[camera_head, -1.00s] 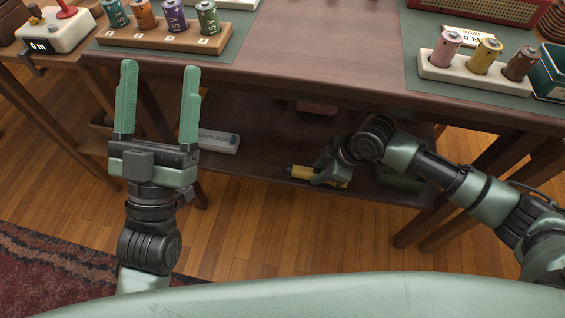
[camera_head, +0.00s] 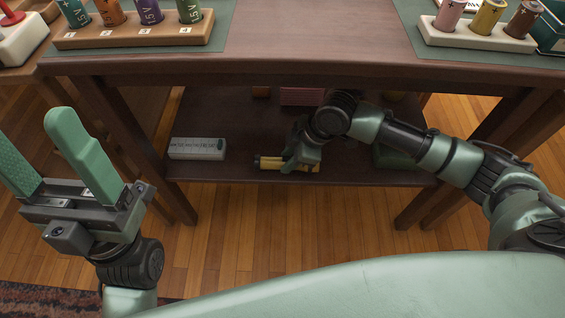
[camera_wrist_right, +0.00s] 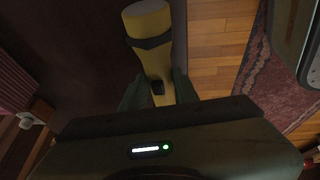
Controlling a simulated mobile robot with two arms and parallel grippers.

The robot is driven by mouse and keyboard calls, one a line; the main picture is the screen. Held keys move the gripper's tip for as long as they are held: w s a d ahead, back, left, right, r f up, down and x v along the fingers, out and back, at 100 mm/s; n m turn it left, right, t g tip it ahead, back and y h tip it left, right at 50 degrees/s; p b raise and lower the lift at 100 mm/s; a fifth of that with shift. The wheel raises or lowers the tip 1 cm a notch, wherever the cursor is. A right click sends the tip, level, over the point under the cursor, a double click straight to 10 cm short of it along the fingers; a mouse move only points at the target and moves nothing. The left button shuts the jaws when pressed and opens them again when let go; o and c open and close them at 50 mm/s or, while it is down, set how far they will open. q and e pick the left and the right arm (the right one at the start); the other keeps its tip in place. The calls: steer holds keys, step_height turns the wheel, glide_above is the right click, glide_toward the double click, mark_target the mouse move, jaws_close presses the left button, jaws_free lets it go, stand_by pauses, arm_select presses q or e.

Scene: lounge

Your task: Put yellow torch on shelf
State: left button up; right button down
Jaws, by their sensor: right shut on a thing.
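The yellow torch (camera_head: 268,162) lies sideways at the front edge of the lower shelf (camera_head: 235,130), under the table top. My right gripper (camera_head: 296,164) reaches in from the right and is shut around the torch's body. In the right wrist view the torch (camera_wrist_right: 148,25), with a dark collar and a dark switch, sits between the fingers of the right gripper (camera_wrist_right: 158,90). Whether the torch touches the shelf board cannot be told. My left gripper (camera_head: 36,142) is open and empty, left of the table.
A grey box (camera_head: 197,149) lies on the shelf's left part. A pink-red object (camera_head: 303,96) is further back. A dark green object (camera_head: 390,158) is partly hidden behind my right arm. Battery racks (camera_head: 135,34) stand on the table top (camera_head: 300,45). Shelf space between grey box and torch is clear.

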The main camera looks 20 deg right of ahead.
steer(key=shift+d+f, duration=0.25)
steer(key=shift+f, duration=0.1)
steer(key=shift+a+r, duration=0.1)
steer(key=shift+s, duration=0.1)
steer(key=c, duration=1.1)
jaws_free()
steer(key=shift+f, duration=0.2)
steer(key=shift+o, duration=0.2)
steer(key=shift+r, duration=0.1)
